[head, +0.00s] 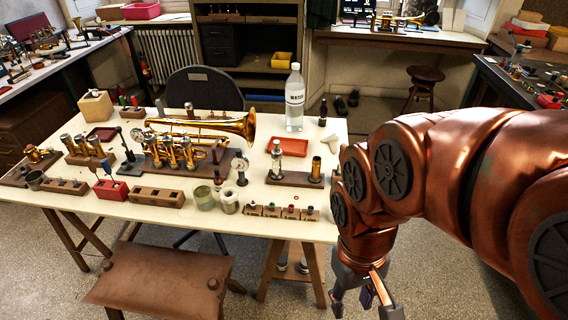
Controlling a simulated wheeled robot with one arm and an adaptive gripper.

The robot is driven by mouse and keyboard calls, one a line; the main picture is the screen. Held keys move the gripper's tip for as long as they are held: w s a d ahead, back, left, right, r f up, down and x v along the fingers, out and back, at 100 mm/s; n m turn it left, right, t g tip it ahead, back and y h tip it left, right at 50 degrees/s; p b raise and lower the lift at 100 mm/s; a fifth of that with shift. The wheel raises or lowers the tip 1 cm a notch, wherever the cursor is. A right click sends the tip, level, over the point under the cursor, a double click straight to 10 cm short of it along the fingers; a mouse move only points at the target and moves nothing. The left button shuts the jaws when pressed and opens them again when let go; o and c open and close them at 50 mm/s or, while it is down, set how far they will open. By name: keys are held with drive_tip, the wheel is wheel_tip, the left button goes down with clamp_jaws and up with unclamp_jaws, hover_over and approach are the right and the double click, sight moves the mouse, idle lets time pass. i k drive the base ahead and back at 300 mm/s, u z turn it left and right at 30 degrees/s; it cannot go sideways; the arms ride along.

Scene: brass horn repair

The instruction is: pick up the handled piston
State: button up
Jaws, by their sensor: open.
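My copper-coloured arm comes in from the right, and my gripper (364,292) hangs low beyond the right front corner of the workbench (272,233). Its jaws are apart, with nothing visible between them. An upright silver piston-like part (275,157) stands at the left of a dark wooden stand on the bench's right side. A short brass cylinder (316,168) stands at its right end. Several silver piston-like parts stand in a wooden block (85,160) at the left. I cannot tell which one is the handled piston. My gripper is apart from all of them.
A brass trumpet (225,126) lies mid-bench behind a valve assembly (175,150). A water bottle (294,103) and red tray (289,146) are at the back right. Glass jars (203,197) and a block with small coloured parts (282,212) line the front. A brown stool (160,280) stands before the bench.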

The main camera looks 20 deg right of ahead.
sight(343, 147)
drive_tip(key=u, duration=0.25)
drive_tip(key=i, duration=1)
